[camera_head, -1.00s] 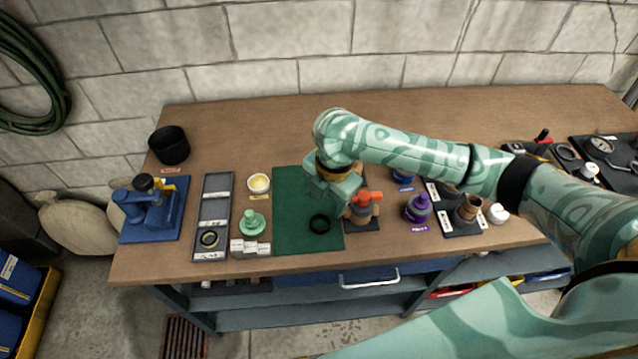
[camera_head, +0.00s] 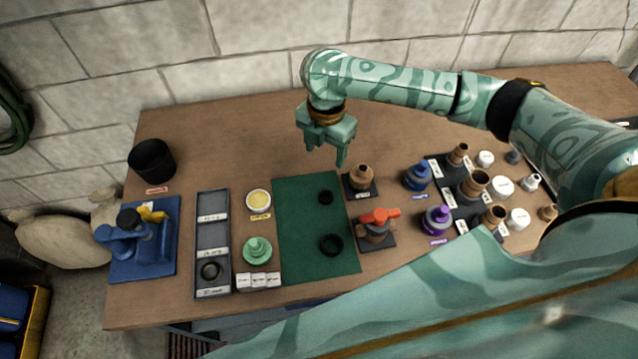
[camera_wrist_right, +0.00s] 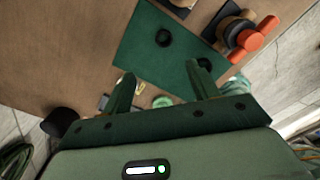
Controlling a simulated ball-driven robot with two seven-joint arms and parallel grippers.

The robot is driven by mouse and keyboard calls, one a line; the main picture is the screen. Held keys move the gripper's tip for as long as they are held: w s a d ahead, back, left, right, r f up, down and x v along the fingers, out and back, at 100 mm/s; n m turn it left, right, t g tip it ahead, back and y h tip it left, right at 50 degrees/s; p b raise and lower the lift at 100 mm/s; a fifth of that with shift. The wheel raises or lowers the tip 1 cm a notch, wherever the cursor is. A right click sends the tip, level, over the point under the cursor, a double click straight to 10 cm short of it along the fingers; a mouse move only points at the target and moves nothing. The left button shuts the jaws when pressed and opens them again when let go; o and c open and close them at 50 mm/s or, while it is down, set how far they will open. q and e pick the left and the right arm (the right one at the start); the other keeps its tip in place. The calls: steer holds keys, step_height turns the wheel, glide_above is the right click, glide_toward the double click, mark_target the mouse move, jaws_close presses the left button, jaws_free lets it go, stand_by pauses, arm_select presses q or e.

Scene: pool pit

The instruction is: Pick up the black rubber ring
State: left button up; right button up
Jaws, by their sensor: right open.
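A black rubber ring (camera_head: 331,245) lies flat on the front part of the green mat (camera_head: 300,262). A smaller black round piece (camera_head: 326,197) lies farther back on the mat. Another dark ring (camera_head: 210,271) sits in the front compartment of the grey tray. My right gripper (camera_head: 325,152) is open and empty, pointing down above the table behind the mat, apart from both pieces. My left gripper is not in view.
An orange-handled valve (camera_head: 378,218) and a brown fitting (camera_head: 361,177) stand right of the mat. Left are a green knobbed part (camera_head: 257,251), a yellow dish (camera_head: 258,201) and the grey tray (camera_head: 213,235). The table's back middle is clear.

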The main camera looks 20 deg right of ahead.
steer(key=b, duration=0.4)
glide_toward(325, 200)
steer(key=shift+w+d+f, duration=0.1)
steer(key=shift+w+f, duration=0.4)
steer(key=shift+w, duration=0.05)
steer(key=shift+s+f, duration=0.25)
steer(key=shift+f, duration=0.5)
steer(key=f, duration=0.1)
steer(key=f+b, duration=0.1)
steer(key=f, duration=0.2)
steer(key=shift+s+f+b, duration=0.2)
steer(key=shift+s+b, duration=0.05)
steer(key=shift+b, duration=0.15)
steer(key=shift+r, duration=0.1)
steer(key=c, duration=1.1)
steer(key=shift+o, duration=0.2)
